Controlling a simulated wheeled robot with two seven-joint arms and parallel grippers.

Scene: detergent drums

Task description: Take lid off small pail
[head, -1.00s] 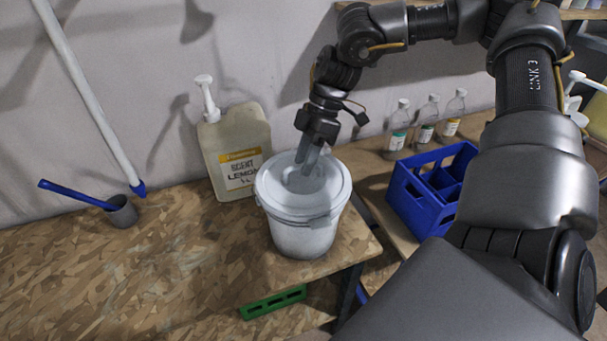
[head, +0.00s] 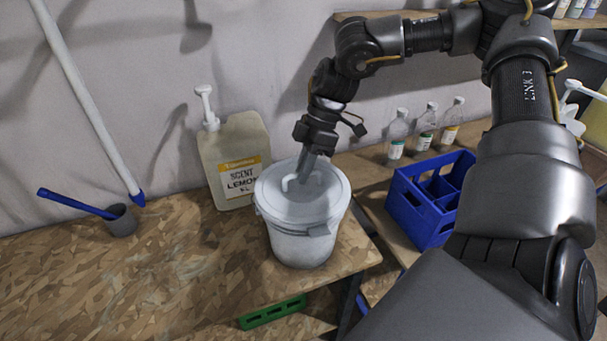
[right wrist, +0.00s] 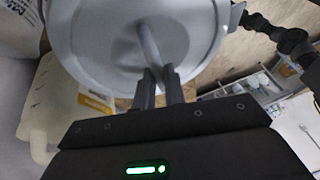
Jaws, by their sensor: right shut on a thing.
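The small pail (head: 300,247) is a whitish-grey bucket near the right front edge of the wooden bench. Its round grey lid (head: 325,203) sits on top, with no clear gap at the rim in the head view. A pale bar handle (head: 289,181) rises from the lid's middle. My right gripper (head: 305,172) comes down from above and behind and is shut on the handle. In the right wrist view, the fingers (right wrist: 158,75) close on the handle bar (right wrist: 148,42) in front of the lid (right wrist: 100,45). My left gripper is not in view.
A pump jug (head: 232,150) labelled lemon scent stands close behind the pail. A blue divided crate (head: 420,215) and several capped bottles (head: 425,128) are to the right. A grey cup (head: 121,220) with a blue-handled tool is at the left. The bench's front left is clear.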

